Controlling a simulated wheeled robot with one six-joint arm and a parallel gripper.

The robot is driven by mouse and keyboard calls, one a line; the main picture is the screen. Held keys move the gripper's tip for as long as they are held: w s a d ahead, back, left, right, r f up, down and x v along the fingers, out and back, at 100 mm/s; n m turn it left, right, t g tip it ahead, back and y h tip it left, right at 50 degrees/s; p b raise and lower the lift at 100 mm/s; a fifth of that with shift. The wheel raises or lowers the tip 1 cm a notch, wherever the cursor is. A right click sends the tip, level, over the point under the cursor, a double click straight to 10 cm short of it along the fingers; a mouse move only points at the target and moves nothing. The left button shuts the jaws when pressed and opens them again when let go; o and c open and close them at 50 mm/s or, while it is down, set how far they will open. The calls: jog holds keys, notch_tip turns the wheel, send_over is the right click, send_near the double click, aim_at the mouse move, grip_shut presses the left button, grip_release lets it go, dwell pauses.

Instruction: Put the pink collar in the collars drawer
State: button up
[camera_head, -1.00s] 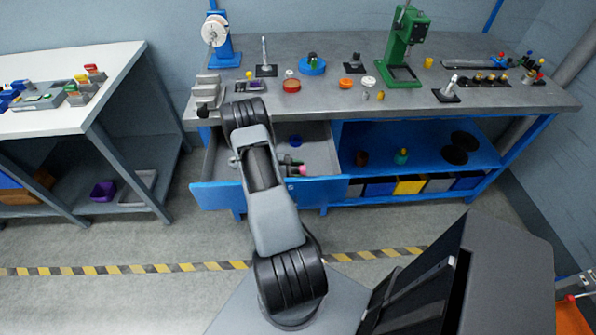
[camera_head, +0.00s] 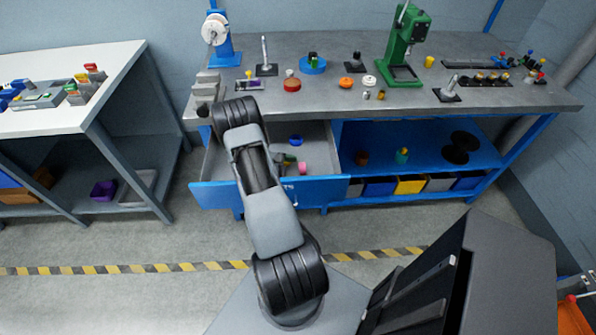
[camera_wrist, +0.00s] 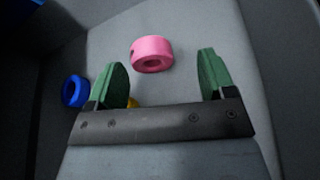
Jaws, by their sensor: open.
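The pink collar (camera_wrist: 152,54) lies on the grey floor of the open drawer, with its bore facing the wrist camera. In the head view the pink collar (camera_head: 302,168) shows inside the drawer (camera_head: 325,188) near its front wall. My gripper (camera_wrist: 161,80) is open, with its two green fingers apart, and holds nothing. The collar is just beyond the fingertips, between their lines and nearer the left finger, apart from both. A blue collar (camera_wrist: 74,91) lies left of the left finger. A yellow thing (camera_wrist: 132,103) is mostly hidden behind the gripper.
The grey workbench (camera_head: 440,100) above the drawer holds a green press (camera_head: 402,50), a red round part (camera_head: 292,84) and several small parts. Blue shelving with bins (camera_head: 410,185) is right of the drawer. A white table (camera_head: 100,62) stands at the left.

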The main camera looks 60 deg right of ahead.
jog(key=b+v, duration=0.1)
jog(key=v, duration=0.8)
jog(key=shift+w, duration=0.1)
